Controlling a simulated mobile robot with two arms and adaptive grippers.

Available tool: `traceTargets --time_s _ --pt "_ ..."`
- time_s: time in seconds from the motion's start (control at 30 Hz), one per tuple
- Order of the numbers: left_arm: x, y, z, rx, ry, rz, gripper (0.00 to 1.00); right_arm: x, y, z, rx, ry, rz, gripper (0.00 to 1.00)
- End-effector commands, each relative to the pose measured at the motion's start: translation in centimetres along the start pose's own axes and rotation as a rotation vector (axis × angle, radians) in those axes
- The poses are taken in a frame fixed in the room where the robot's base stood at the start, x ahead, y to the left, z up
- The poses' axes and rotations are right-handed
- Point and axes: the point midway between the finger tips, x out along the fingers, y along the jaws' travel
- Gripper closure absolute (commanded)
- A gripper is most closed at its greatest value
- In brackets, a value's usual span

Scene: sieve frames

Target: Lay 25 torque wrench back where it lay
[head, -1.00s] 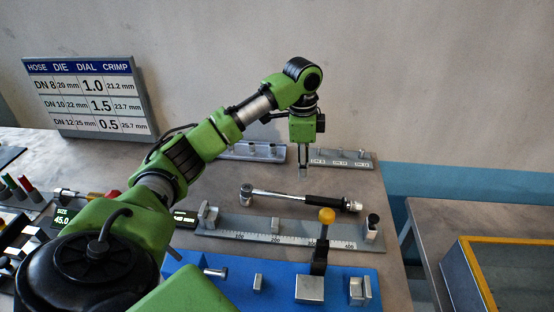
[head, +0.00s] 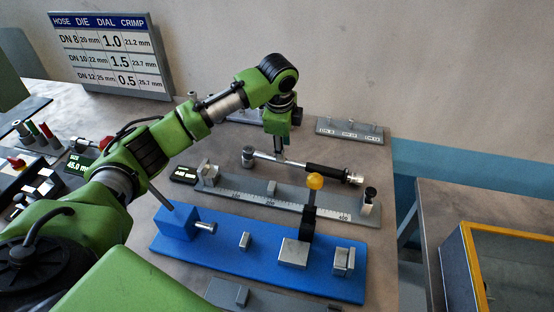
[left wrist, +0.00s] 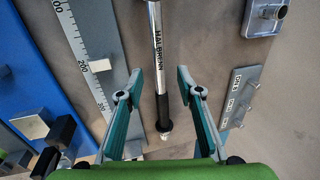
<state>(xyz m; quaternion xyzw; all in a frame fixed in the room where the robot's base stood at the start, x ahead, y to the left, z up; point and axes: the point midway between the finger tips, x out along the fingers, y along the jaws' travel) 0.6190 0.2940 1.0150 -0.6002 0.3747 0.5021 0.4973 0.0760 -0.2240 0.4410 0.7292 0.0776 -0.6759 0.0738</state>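The torque wrench (head: 323,171) lies on the grey table behind the ruler bar. Its ratchet head is at the left and its black grip at the right. In the left wrist view its silver shaft (left wrist: 156,35), with dark lettering, runs down the middle to the black grip. My left gripper (head: 280,156) is low over the shaft, left of the black grip. In the left wrist view my left gripper (left wrist: 159,73) is open, with one finger on each side of the wrench and gaps to both. My right gripper is not in view.
The ruler bar (head: 240,197) and a blue fixture (head: 220,250) with a yellow-knobbed lever (head: 314,182) lie in front. A labelled grey rack (head: 350,131) stands behind. A dial chart (head: 112,55) is at back left, a yellow-edged case (head: 468,270) at right.

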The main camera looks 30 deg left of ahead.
Motion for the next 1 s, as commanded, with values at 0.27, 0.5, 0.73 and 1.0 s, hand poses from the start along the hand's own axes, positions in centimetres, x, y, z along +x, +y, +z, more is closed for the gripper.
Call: traceTargets --time_s 0.27,0.5,0.73,1.0 --pt "2.4 0.0 0.1 0.000 -0.001 0.001 0.66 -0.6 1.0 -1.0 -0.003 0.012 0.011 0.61" --pt "5.8 0.2 0.2 -0.001 0.000 0.002 0.66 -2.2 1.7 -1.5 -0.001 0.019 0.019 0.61" --pt "7.4 0.2 0.3 0.000 -0.001 -0.001 0.66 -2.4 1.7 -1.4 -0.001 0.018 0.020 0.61" --pt "7.4 0.2 0.3 0.000 0.000 -0.001 0.98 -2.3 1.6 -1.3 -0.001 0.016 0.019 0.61"
